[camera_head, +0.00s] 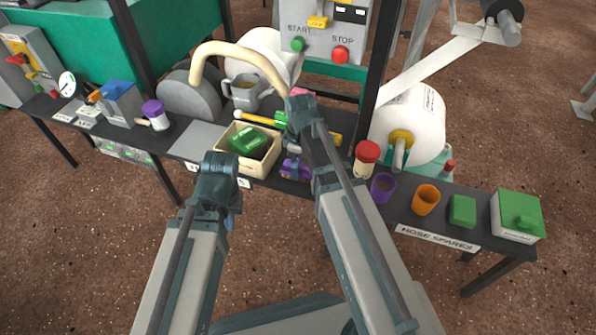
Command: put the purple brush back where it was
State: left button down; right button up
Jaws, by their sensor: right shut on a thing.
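The purple brush (297,169) shows as a purple shape low at the shelf's front edge, below my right gripper and partly hidden by my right arm. My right gripper (293,150) is shut on it; the fingers are mostly hidden by the wrist. I cannot tell whether the brush touches the shelf. My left gripper (230,217) hangs in front of the shelf, apart from everything on it; its fingers are small and partly hidden by its wrist.
A cream tray (273,163) holding green pieces stands left of the brush. A yellow-handled tool (252,117) lies behind it. A red-capped jar (366,158), a purple cup (383,188), an orange cup (426,200) and a green-lidded box (517,215) stand to the right. A hose arches behind.

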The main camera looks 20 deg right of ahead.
jog(key=shift+f, duration=0.15)
jog(key=shift+f, duration=0.1)
jog(key=shift+f, duration=0.15)
jog(key=o, duration=1.2)
notch_tip(320, 180, up, 13)
jog(key=p, duration=1.2)
jog(key=s+a+m, duration=0.2)
jog(key=s+a, duration=0.1)
jog(key=s, duration=0.1)
jog(key=s+a+m+h, duration=0.1)
jog(key=s+a+m, duration=0.2)
jog(key=s, duration=0.2)
jog(key=s+a+m, duration=0.2)
jog(key=s+a, duration=0.2)
jog(key=s, duration=0.1)
jog(key=shift+s+f+h, duration=0.15)
jog(key=shift+s+h, duration=0.1)
jog(key=shift+h, duration=0.05)
